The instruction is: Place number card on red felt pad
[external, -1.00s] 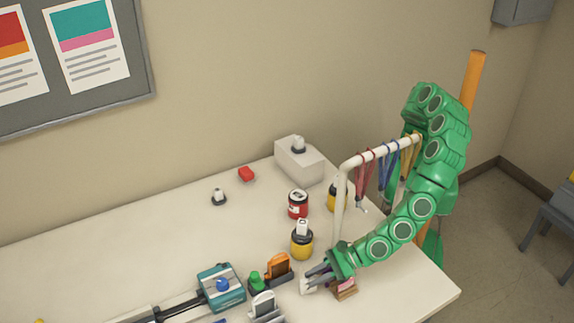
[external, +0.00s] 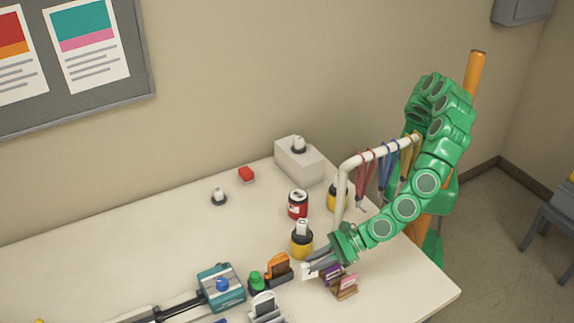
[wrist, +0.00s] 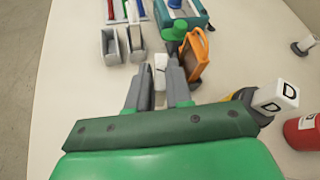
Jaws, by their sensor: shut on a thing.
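My gripper (external: 318,268) is shut on a small white piece (external: 306,270), apparently the number card. The piece shows between the fingertips in the wrist view (wrist: 160,62), where the gripper (wrist: 160,80) points toward the table's far part. No number can be read on it. The gripper is low over the front right of the table, beside small wooden stands with a purple card (external: 331,272) and a pink card (external: 347,282). A small red block-like pad (external: 246,174), probably the red felt pad, lies near the wall, well apart from the gripper.
A yellow pot (external: 301,246) and a red pot (external: 298,205) stand behind the gripper. An orange item (external: 278,266) in a dark holder and a teal device (external: 221,288) are to its left. The lanyard rack (external: 342,200) rises behind. The table's back left is mostly clear.

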